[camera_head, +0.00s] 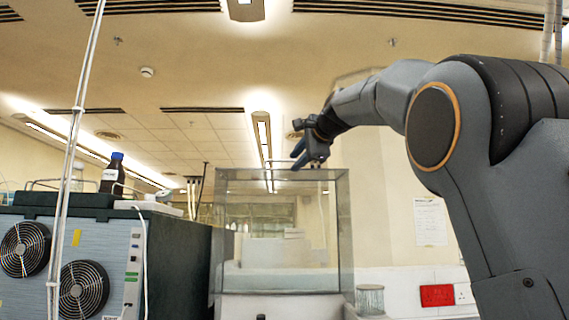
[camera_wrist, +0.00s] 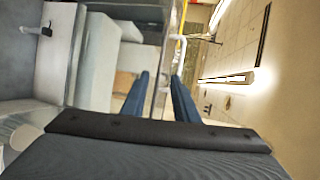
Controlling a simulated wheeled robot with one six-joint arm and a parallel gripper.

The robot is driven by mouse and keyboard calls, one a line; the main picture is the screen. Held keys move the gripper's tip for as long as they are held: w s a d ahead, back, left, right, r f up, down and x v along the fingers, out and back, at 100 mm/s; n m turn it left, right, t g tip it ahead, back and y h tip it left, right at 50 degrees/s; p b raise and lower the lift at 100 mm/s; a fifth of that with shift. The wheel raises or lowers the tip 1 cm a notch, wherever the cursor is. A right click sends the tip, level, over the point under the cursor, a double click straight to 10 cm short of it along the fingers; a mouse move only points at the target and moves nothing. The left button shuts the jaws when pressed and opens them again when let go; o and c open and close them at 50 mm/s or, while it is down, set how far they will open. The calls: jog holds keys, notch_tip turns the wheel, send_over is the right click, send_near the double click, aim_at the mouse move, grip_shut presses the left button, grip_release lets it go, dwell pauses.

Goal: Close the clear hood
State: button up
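The clear hood (camera_head: 282,205) is a glass-walled box with grey metal edges, standing in the middle of the head view. A thin bar shows along its top. My gripper (camera_head: 299,159) is at the hood's top edge, its blue fingers pointing down and left. In the wrist view the two fingers of my gripper (camera_wrist: 161,80) stand apart, with an edge of the hood (camera_wrist: 163,75) showing between them. A pale handle-like bar (camera_wrist: 193,33) lies beyond the fingertips. I cannot tell whether the fingers touch the hood or whether its front is raised.
A cabinet with round fans (camera_head: 83,289) stands at the left, with a dark blue-capped bottle (camera_head: 113,173) on top. A thin pole (camera_head: 72,150) rises before it. A glass jar (camera_head: 370,299) stands right of the hood. A red panel (camera_head: 437,295) is on the wall.

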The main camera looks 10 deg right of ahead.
aim_at(284, 161)
jog(key=w+p, duration=0.1)
jog(key=w, duration=0.1)
jog(key=w+a+r+p, duration=0.1)
jog(key=w, duration=0.1)
jog(key=w+r+p, duration=0.1)
jog(key=w+p, duration=0.1)
jog(key=w, duration=0.1)
jog(key=shift+a+r, duration=0.2)
jog(key=shift+a, duration=0.2)
grip_shut()
dwell(1.2)
